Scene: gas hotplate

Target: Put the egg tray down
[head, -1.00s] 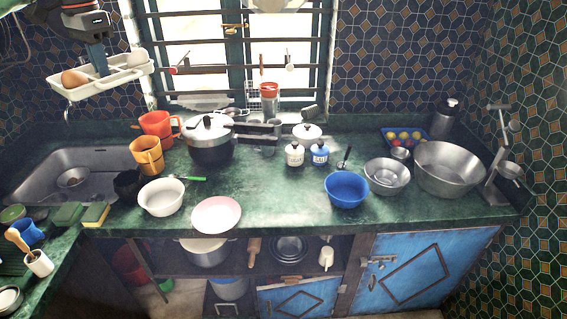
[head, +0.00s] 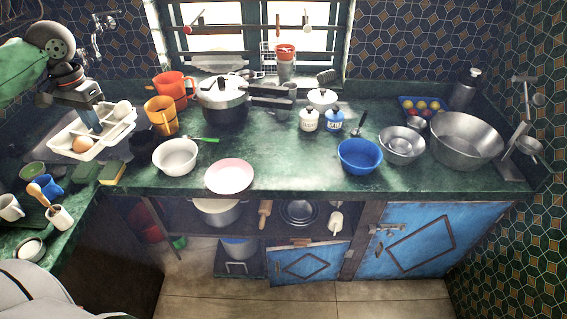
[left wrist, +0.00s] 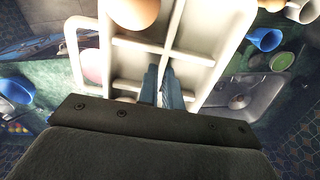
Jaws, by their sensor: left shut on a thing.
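The egg tray (head: 108,138) is white with divided compartments and hangs at the left in the head view, in front of the sink area. A brown egg (head: 82,145) sits in its near left part and a white egg (head: 123,107) at its far right. My left gripper (head: 94,126) is shut on a divider in the tray's middle, coming from above. In the left wrist view the tray (left wrist: 190,45) fills the upper middle, with the fingers (left wrist: 162,88) at a divider and a brown egg (left wrist: 135,12) at the top. My right gripper is out of view.
The sink (left wrist: 250,95) shows beyond the tray in the left wrist view. Orange mugs (head: 160,115), a white bowl (head: 176,156) and a pressure cooker (head: 223,100) stand right of the tray. Sponges (head: 112,173) lie nearer. Bare counter lies right of the pink plate (head: 229,176).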

